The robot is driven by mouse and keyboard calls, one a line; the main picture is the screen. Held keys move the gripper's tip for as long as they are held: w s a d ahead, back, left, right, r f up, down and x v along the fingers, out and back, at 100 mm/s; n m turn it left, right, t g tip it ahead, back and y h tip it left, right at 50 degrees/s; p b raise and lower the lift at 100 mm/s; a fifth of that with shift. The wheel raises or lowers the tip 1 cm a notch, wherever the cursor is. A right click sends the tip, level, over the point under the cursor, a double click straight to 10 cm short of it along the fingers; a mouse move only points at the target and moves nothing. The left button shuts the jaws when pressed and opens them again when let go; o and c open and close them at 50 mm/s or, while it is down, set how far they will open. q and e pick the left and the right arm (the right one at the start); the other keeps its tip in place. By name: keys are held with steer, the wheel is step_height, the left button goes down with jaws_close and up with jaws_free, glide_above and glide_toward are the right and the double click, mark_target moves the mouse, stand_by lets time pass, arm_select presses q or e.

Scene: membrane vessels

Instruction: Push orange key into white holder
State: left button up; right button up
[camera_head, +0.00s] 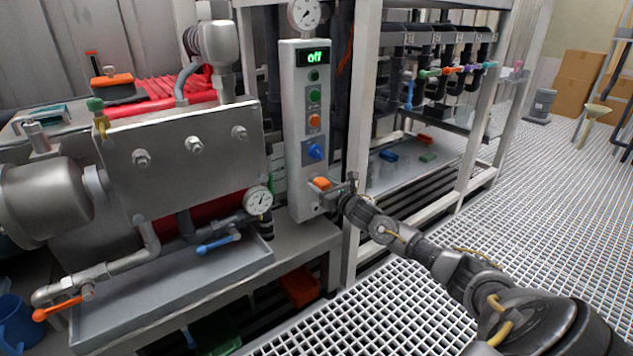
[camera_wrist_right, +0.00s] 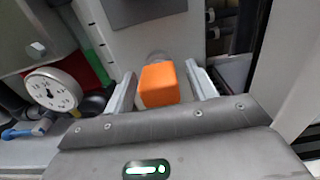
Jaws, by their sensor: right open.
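The orange key (camera_head: 321,183) is at the lower front of the white upright control panel (camera_head: 303,140), which seems to be the white holder. In the right wrist view the orange key (camera_wrist_right: 160,86) lies between the fingers of my right gripper (camera_wrist_right: 162,78), with a visible gap on each side. A grey round part (camera_wrist_right: 157,57) shows just behind the key. I cannot tell how deep the key sits. In the head view my right gripper (camera_head: 335,193) reaches the key from the right and is open. My left gripper is out of view.
A pressure gauge (camera_head: 258,200) and a blue-handled valve (camera_head: 217,244) are to the left. A metal frame post (camera_head: 355,215) stands close beside my right gripper.

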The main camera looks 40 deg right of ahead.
stand_by(0.7)
jaws_close()
stand_by(0.3)
steer(key=shift+s+p, duration=0.15)
steer(key=shift+p, duration=0.15)
steer(key=shift+s+p, duration=1.65)
steer(key=shift+s, duration=1.2)
steer(key=shift+a, duration=0.1)
